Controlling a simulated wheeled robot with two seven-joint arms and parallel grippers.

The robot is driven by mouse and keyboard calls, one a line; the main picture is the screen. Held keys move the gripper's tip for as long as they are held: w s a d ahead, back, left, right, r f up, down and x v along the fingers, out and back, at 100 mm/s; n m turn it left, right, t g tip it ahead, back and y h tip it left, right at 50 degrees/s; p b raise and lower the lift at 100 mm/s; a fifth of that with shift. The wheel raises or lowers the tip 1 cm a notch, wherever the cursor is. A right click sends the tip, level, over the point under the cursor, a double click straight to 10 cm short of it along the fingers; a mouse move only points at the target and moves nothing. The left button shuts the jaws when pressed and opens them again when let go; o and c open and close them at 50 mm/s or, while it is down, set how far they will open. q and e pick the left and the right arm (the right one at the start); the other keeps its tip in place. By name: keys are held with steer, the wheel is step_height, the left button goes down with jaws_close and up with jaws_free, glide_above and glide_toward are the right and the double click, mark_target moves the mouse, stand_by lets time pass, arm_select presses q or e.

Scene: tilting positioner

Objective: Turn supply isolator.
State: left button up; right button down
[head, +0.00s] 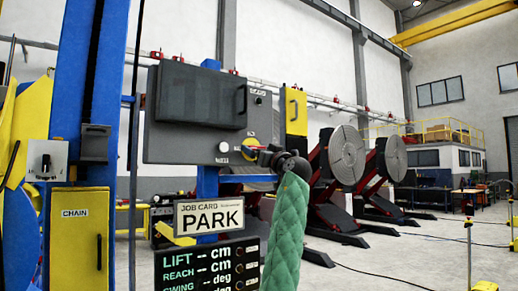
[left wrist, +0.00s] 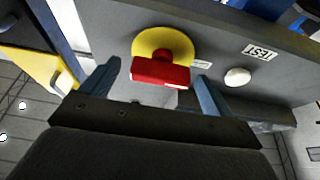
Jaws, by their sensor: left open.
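The supply isolator is a red handle (left wrist: 160,73) on a round yellow plate (left wrist: 150,42), on the front of a dark grey control box (head: 185,105). The red bar lies roughly level across the left wrist view. My left gripper (left wrist: 157,80) is open, with one blue-grey finger on each side of the handle and gaps visible between. In the head view my left gripper (head: 264,157) reaches the box's lower right corner and partly hides the isolator; the yellow plate (head: 251,144) shows beside it. Whether the fingertips reach past the handle's depth I cannot tell. My right gripper is not in view.
A white button (left wrist: 237,77) labelled TEST sits beside the isolator. Below the box are a PARK job card (head: 209,215) and a display panel (head: 205,266). A yellow CHAIN cabinet (head: 78,240) stands left. Tilting positioners with round plates (head: 347,155) stand behind.

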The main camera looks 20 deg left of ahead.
arm_select(q)
steer(key=shift+w+a, duration=0.15)
steer(key=shift+a, duration=0.05)
steer(key=shift+r, duration=0.1)
steer(key=c, duration=1)
